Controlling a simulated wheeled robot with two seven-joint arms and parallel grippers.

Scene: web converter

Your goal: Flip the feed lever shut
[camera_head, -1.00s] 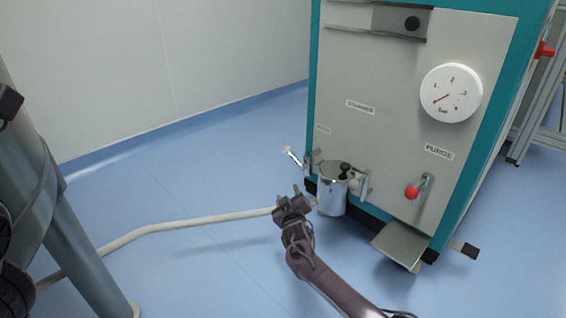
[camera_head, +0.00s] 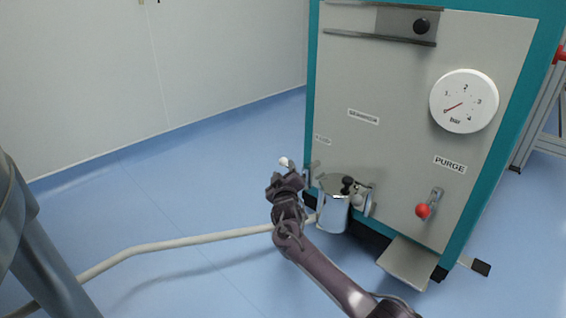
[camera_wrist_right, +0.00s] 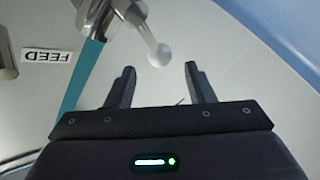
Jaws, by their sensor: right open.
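The feed lever shows in the right wrist view as a metal arm ending in a pale round knob (camera_wrist_right: 159,54), beside a FEED label (camera_wrist_right: 47,56). In the head view its white knob (camera_head: 285,162) shows just above my right gripper (camera_head: 286,180), which hides the rest of the lever. My right gripper is open, and in the right wrist view its two fingers (camera_wrist_right: 158,85) point toward the knob, which lies between their lines just beyond the tips. No contact shows. My left gripper is not in view.
The teal and grey cabinet (camera_head: 395,130) carries a pressure gauge (camera_head: 464,101), a red-knobbed PURGE lever (camera_head: 423,210) and a steel canister (camera_head: 333,206) close to my right gripper. A pale hose (camera_head: 190,241) runs along the blue floor.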

